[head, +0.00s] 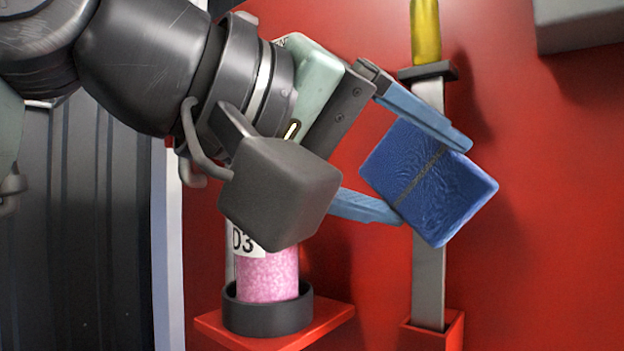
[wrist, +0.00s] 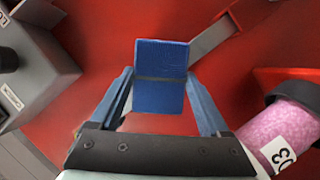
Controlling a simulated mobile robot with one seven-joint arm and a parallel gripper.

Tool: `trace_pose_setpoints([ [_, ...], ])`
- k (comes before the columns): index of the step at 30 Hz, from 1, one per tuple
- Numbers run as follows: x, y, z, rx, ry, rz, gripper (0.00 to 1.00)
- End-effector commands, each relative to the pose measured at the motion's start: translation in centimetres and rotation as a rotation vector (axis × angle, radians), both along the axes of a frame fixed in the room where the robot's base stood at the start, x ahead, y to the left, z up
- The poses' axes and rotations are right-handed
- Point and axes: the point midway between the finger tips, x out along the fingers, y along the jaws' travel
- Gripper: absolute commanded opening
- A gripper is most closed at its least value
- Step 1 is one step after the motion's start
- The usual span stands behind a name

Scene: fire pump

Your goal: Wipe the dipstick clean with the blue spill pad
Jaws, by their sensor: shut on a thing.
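The blue spill pad (head: 430,190) is a tilted square block with a dark band across its middle. My gripper (head: 425,180) is shut on it, one blue finger on each side. In the wrist view the pad (wrist: 161,58) stands between the fingertips. What looks like the dipstick (head: 429,265) is a long upright grey strip with a yellow handle and a dark collar. Its lower end sits in a red holder (head: 436,333). The pad covers its middle in the head view. I cannot tell whether pad and strip touch. The strip (wrist: 214,37) also shows in the wrist view.
A clear tube of pink grains (head: 268,277) stands in a black ring on a red shelf (head: 325,317), below my gripper. A red panel (head: 540,250) backs everything. A grey box (head: 580,22) is at the top right.

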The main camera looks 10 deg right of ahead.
Motion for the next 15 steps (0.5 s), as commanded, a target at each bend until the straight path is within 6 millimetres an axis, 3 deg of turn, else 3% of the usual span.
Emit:
trace_pose_setpoints([
  [1, 0.01, -0.01, 2.27, -0.001, 0.000, 0.001, 0.35],
  [15, -0.16, 0.23, 2.36, 0.000, 0.000, 0.001, 0.35],
])
